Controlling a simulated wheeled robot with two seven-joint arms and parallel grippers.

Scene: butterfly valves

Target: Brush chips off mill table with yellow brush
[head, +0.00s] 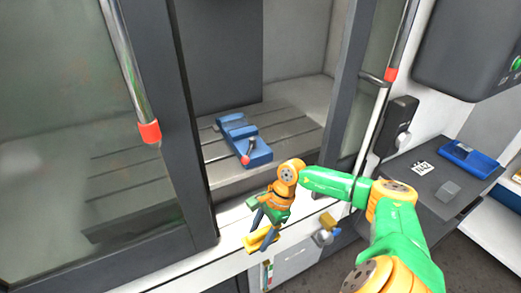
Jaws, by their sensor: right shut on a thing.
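The mill table (290,134) is a grey slotted bed inside the machine, seen through the opening between the doors. I cannot make out chips on it at this size. My right gripper (261,226) is shut on the yellow brush (262,240), in front of the machine's white front sill and nearer to me than the table. The brush is partly hidden by the fingers, and I cannot tell whether it touches the sill. My left gripper is not in view.
A blue vise (241,138) with a red-tipped handle stands on the table. The left door (90,130) and right door frame flank the opening, each with a handle bar.

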